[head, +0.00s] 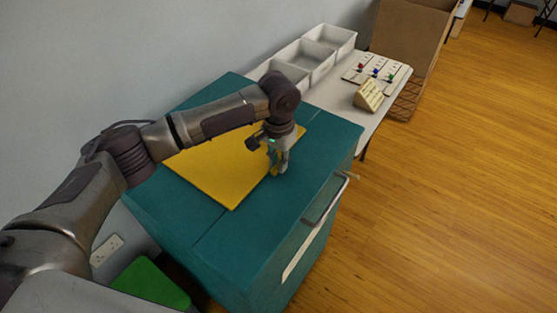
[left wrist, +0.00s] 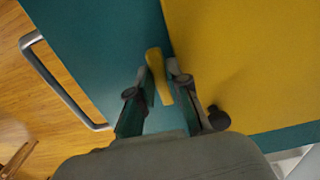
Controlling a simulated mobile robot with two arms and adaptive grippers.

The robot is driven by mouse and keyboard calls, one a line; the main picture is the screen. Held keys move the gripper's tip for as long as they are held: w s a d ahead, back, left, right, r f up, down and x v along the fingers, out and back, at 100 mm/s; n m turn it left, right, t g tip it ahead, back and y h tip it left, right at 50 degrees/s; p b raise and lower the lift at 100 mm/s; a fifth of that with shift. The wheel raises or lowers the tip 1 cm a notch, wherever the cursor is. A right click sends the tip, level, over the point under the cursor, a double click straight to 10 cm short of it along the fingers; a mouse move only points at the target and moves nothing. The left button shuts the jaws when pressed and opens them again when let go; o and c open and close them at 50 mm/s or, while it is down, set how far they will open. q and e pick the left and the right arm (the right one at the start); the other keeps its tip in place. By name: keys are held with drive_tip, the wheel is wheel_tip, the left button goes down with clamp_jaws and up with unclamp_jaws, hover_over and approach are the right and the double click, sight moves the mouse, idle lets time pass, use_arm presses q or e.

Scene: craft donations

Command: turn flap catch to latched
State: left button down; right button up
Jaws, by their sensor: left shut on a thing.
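A yellow flap (head: 222,170) lies flat on top of the teal cabinet (head: 225,235); it fills the right of the left wrist view (left wrist: 255,65). A small yellow flap catch (left wrist: 157,68) stands by the flap's edge, between my left gripper's fingers. My left gripper (head: 280,168) points down at the cabinet top and is shut on the catch, as the left wrist view also shows (left wrist: 160,95). In the head view the gripper hides the catch. I cannot tell whether the catch overlaps the flap. My right gripper is not in view.
A grey bar handle (head: 325,200) sticks out from the cabinet's front. Beyond the cabinet, a white table (head: 345,100) holds white bins (head: 322,57), a small slotted block (head: 369,95) and a board with coloured pieces (head: 376,72). A green box (head: 150,285) stands low at the left.

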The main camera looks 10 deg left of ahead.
use_arm(q)
drive_tip(key=shift+r+m+p, duration=0.15)
drive_tip(key=shift+m+p, duration=0.25)
drive_tip(key=shift+p, duration=0.1)
drive_tip(key=m+p, duration=0.2)
drive_tip(key=p, duration=0.1)
drive_tip(key=shift+r+m, duration=0.1)
drive_tip(key=shift+m, duration=0.2)
drive_tip(key=m+p, duration=0.2)
drive_tip(key=m, duration=0.1)
drive_tip(key=shift+w+a+m, duration=0.1)
drive_tip(key=shift+w+m, duration=0.05)
drive_tip(key=shift+m, duration=0.25)
drive_tip(key=m+p, duration=0.1)
drive_tip(key=m, duration=0.1)
drive_tip(key=shift+w+m, duration=0.1)
drive_tip(key=shift+m, duration=0.2)
drive_tip(key=m+p, duration=0.1)
drive_tip(key=m, duration=0.1)
drive_tip(key=shift+m, duration=0.4)
drive_tip(key=m, duration=0.5)
drive_tip(key=shift+w+f+p, duration=0.2)
drive_tip(key=shift+p, duration=0.15)
drive_tip(key=shift+m, duration=0.3)
